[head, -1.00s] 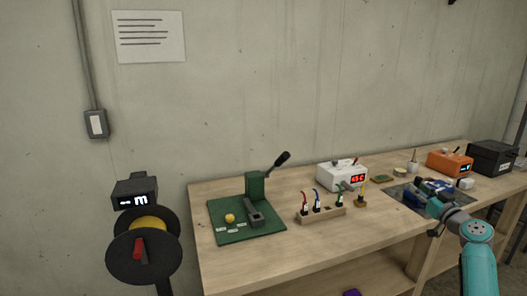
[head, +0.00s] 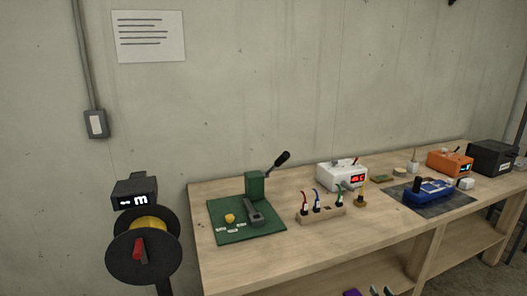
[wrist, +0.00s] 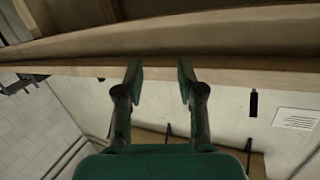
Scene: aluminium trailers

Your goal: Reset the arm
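My gripper (wrist: 160,80) shows in the wrist view with its two fingers apart and nothing between them. Behind the fingers, the wrist view shows a wooden board edge (wrist: 230,45) and a pale wall with a paper sheet (wrist: 297,119). In the head view my arm and gripper are out of the picture. The wooden workbench (head: 330,245) stands along the wall, and a blue device (head: 432,191) lies on a dark mat (head: 452,206) at its right part.
On the bench are a green press (head: 257,187), a wooden rack (head: 322,215) with several coloured leads, a white display box (head: 341,174), an orange box (head: 449,163) and a black case (head: 492,156). A spool stand (head: 145,246) is at the left. The bench's front middle is clear.

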